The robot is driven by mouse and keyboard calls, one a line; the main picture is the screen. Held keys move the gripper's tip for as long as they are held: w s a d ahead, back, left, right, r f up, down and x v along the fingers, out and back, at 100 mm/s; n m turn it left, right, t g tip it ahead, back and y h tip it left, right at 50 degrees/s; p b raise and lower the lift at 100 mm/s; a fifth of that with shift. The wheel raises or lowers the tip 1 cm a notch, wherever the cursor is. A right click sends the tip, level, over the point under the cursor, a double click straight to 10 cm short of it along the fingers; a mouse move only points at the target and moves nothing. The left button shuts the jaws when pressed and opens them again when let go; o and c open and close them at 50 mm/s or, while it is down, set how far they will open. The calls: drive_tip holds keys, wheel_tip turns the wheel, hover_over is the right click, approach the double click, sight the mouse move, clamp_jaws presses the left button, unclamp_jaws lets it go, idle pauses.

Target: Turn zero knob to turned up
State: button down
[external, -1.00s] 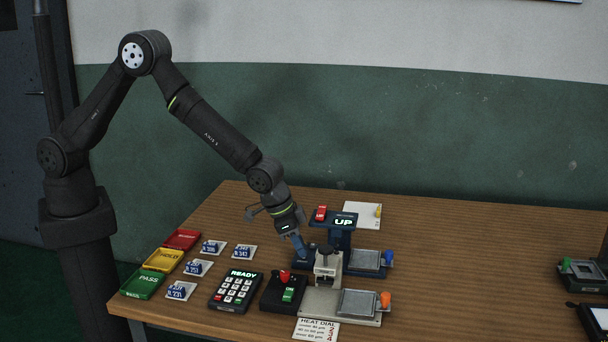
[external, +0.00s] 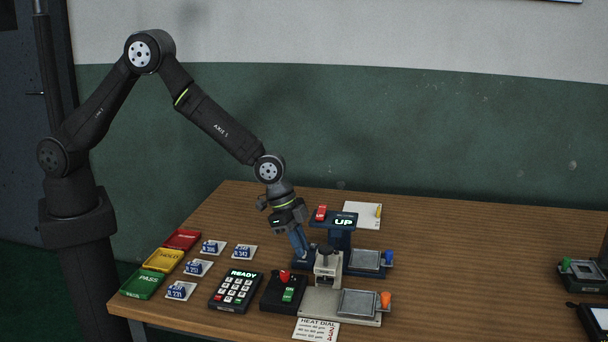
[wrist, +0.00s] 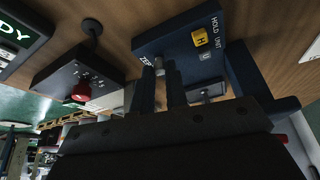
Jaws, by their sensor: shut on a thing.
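The dark blue unit has a raised display (external: 343,222) reading UP. My gripper (external: 303,252) reaches down to the left part of its base, and the knob is too small to make out in the external view. In the wrist view, my two dark fingers (wrist: 163,88) are shut on the small grey zero knob (wrist: 159,66), beside a partly covered label. The fingers hide most of the knob, so its angle cannot be told.
The black box with a red knob (external: 285,276), the keypad (external: 236,290) and the grey press (external: 327,264) stand close in front. The table's right middle is clear.

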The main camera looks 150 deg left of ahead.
drive_tip(key=shift+a+m+h, duration=0.1)
drive_tip(key=shift+m+h, duration=0.2)
drive_tip(key=shift+m, duration=0.5)
drive_tip(key=c, duration=1.4)
unclamp_jaws()
drive_tip(key=shift+c, duration=0.2)
drive_tip(key=v, duration=1.7)
drive_tip(key=shift+s+r, duration=0.15)
drive_tip(key=shift+s, duration=0.1)
